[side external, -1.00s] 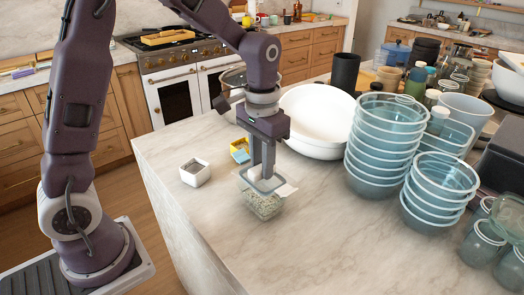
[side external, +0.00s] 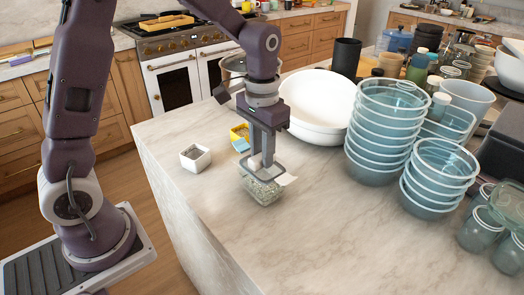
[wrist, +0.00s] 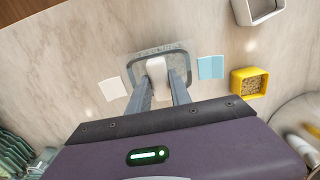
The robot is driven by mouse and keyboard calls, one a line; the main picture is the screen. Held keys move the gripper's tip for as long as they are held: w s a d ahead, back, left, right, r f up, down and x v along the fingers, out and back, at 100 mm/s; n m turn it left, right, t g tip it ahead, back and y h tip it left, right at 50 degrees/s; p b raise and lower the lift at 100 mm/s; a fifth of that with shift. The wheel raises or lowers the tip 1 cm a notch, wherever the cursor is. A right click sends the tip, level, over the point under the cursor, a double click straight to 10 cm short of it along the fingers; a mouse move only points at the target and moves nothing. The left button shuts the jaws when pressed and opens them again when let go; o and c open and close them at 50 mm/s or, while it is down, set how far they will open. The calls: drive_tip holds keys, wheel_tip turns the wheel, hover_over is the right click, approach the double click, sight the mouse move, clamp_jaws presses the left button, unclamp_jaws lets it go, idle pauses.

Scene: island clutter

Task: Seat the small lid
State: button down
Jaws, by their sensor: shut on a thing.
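The small lid (wrist: 181,64) is a greyish, see-through rounded rectangle with a white block-like handle (wrist: 156,68) in its middle. My gripper (wrist: 158,84) is shut on this handle, with one finger on each side. In the side view my gripper (side external: 262,165) points straight down over a clear container (side external: 262,190) filled with pale grains. The lid lies at the container's top, roughly lined up with its rim. I cannot tell whether the lid touches the rim all round. In the wrist view the lid hides most of the container.
A white square bowl (side external: 195,158) and a yellow box of grains (wrist: 249,82) stand nearby. A blue card (wrist: 211,67) and a white card (wrist: 112,88) lie beside the container. A large white bowl (side external: 318,105) and stacked glass bowls (side external: 384,130) stand right. The front counter is clear.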

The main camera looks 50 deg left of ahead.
drive_tip(key=shift+f, duration=0.95)
idle(0.4)
drive_tip(key=c, duration=1.1)
unclamp_jaws()
wheel_tip(320, 180, up, 7)
drive_tip(key=shift+f, duration=0.1)
